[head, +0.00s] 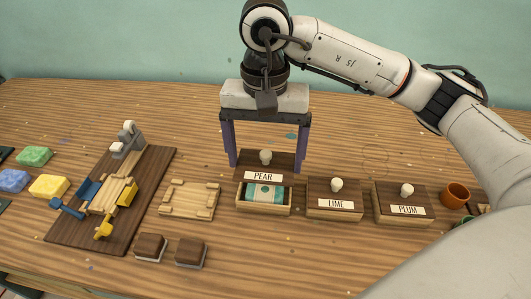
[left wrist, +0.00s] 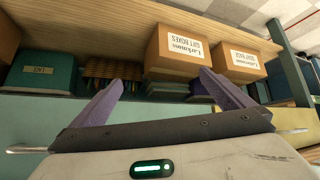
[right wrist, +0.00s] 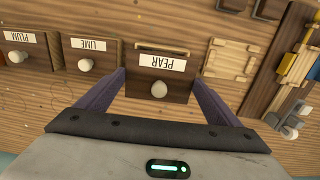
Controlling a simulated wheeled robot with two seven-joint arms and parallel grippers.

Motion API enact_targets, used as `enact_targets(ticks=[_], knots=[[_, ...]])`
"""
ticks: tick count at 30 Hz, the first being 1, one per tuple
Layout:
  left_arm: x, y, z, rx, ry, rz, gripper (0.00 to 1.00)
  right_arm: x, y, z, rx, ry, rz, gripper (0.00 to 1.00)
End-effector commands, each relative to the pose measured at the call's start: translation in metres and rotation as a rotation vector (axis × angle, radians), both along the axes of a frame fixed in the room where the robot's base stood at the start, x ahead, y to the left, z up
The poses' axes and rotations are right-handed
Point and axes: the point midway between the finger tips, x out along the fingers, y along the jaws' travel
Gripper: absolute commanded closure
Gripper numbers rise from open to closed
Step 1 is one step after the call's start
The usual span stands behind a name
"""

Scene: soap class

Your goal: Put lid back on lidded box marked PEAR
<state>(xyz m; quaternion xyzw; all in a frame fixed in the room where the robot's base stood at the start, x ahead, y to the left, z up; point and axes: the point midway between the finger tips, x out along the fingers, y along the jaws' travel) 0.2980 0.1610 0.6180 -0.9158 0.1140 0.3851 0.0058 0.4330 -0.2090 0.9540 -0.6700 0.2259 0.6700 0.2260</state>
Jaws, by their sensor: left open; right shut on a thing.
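The dark wooden PEAR lid (head: 284,162), with its pale knob and white label, is between the fingers of my right gripper (head: 267,167), which is shut on it. The lid is above the rear part of the open PEAR box (head: 262,211). The box's front part is uncovered and shows a teal and white packet (head: 265,193). In the right wrist view the lid (right wrist: 143,86) covers most of the box, with only a strip of the rim showing beyond it. My left gripper (left wrist: 162,79) is open and empty, facing a shelf away from the table.
The lidded LIME box (head: 334,212) and PLUM box (head: 403,217) stand to the right, with an orange cup (head: 455,195) beyond. A wooden tray (head: 188,200) and a dark board (head: 65,229) with a clamp-like fixture lie left. Two brown-topped blocks lie in front. Cartons (left wrist: 180,52) sit on the shelf.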

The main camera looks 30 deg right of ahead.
Motion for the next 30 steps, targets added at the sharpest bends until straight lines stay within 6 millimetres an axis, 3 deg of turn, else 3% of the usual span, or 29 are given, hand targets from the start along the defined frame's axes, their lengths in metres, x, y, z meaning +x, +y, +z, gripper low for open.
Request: enact_targets(ticks=[15,30], knots=[[0.005,-0.006,-0.024,0.001,-0.006,-0.013,0.0,0.0,0.0,-0.05,0.0,-0.001,0.003,0.35],[0.009,-0.008,-0.02,-0.001,-0.013,-0.015,0.0,0.0,0.0,-0.051,0.001,-0.001,0.003,0.35]])
